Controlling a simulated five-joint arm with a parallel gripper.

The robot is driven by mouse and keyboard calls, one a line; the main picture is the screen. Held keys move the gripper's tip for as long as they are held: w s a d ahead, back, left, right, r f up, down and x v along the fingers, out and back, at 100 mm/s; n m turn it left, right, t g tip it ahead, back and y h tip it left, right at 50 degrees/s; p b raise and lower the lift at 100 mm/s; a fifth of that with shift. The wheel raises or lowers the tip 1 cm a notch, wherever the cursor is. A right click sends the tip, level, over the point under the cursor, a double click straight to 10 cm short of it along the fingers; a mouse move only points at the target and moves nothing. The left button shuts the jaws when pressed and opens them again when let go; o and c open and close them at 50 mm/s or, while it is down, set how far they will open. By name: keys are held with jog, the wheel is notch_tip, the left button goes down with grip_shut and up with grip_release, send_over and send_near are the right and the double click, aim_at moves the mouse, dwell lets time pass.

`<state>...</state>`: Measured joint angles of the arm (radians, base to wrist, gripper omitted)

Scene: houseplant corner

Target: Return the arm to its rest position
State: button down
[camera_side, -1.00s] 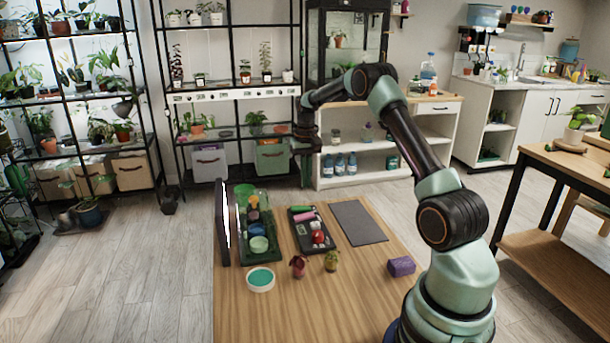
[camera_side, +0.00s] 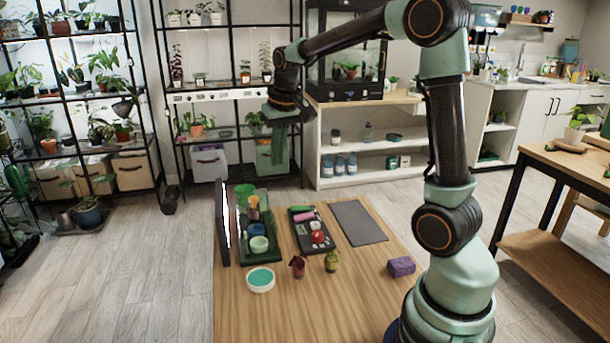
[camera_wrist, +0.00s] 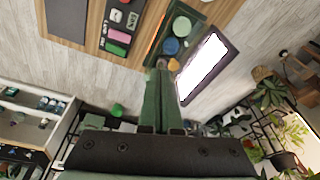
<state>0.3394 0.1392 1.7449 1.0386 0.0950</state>
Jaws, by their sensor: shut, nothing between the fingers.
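My gripper (camera_side: 280,150) hangs above the far side of the wooden table in the side view, well clear of everything on it. Its green fingers are closed together and hold nothing. The closed fingers (camera_wrist: 160,95) also show in the wrist view, pointing toward the table edge. My arm is raised, with its elbow high at the top of the side view.
On the table (camera_side: 330,312) stand a dark green tray (camera_side: 274,252) with cups, a small black tray (camera_side: 303,242), a grey mat (camera_side: 358,222), a white-rimmed round dish (camera_side: 260,280), two small plant-like items and a purple block (camera_side: 401,266). A bright upright panel (camera_side: 222,228) stands at the left.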

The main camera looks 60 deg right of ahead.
jog(key=s+a+r+n+t, duration=0.1)
jog(key=s+a+n+t, duration=0.2)
jog(key=s+a, duration=1)
jog(key=shift+a+r+n+y, duration=0.15)
jog(key=shift+a+n+y, duration=0.25)
jog(key=shift+a+n, duration=0.55)
jog(key=shift+d, duration=0.1)
